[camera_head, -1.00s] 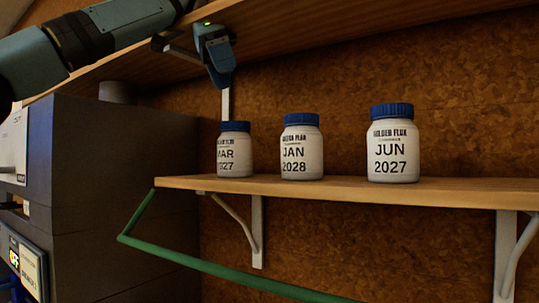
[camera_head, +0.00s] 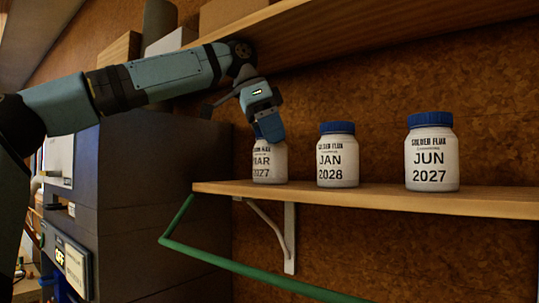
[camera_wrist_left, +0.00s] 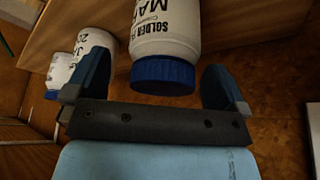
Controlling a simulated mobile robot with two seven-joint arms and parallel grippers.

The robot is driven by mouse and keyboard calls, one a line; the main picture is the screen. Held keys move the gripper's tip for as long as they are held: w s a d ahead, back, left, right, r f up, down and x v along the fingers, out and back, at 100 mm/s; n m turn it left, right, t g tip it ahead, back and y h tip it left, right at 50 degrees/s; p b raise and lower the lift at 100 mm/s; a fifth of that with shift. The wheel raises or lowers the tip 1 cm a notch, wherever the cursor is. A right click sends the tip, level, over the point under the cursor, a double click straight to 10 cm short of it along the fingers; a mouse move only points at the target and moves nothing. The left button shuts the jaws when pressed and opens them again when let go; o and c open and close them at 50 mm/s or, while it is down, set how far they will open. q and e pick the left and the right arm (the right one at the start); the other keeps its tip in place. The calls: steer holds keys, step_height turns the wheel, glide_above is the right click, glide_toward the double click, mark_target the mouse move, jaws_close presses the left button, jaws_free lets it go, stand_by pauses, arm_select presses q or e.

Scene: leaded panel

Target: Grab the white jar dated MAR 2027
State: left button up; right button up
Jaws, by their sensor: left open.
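The white jar dated MAR 2027 (camera_head: 269,163) stands upright at the left end of the wooden shelf. My left gripper (camera_head: 270,132) is over its top and hides its lid in the head view. In the left wrist view the MAR jar (camera_wrist_left: 166,40) appears upside down, its blue lid between the two open fingers of my left gripper (camera_wrist_left: 160,88). Gaps show on both sides of the lid, so the fingers look apart from it. The white jar dated JAN 2028 (camera_head: 338,156) and the one dated JUN 2027 (camera_head: 432,153) stand to its right. My right gripper is out of view.
The wooden shelf (camera_head: 390,198) has an upper shelf (camera_head: 400,42) above it, close over my left arm. A green rail (camera_head: 240,268) runs below and in front. A grey cabinet (camera_head: 160,200) stands at left. The JAN jar is a short gap from the MAR jar.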

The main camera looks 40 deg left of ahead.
arm_select(q)
steer(key=shift+w+d+f, duration=0.1)
steer(key=shift+w+f, duration=0.5)
steer(key=shift+f, duration=0.25)
steer(key=shift+s+d+r, duration=0.15)
steer(key=shift+s, duration=0.1)
steer(key=c, duration=0.6)
steer(key=shift+w, duration=0.1)
steer(key=c, duration=0.6)
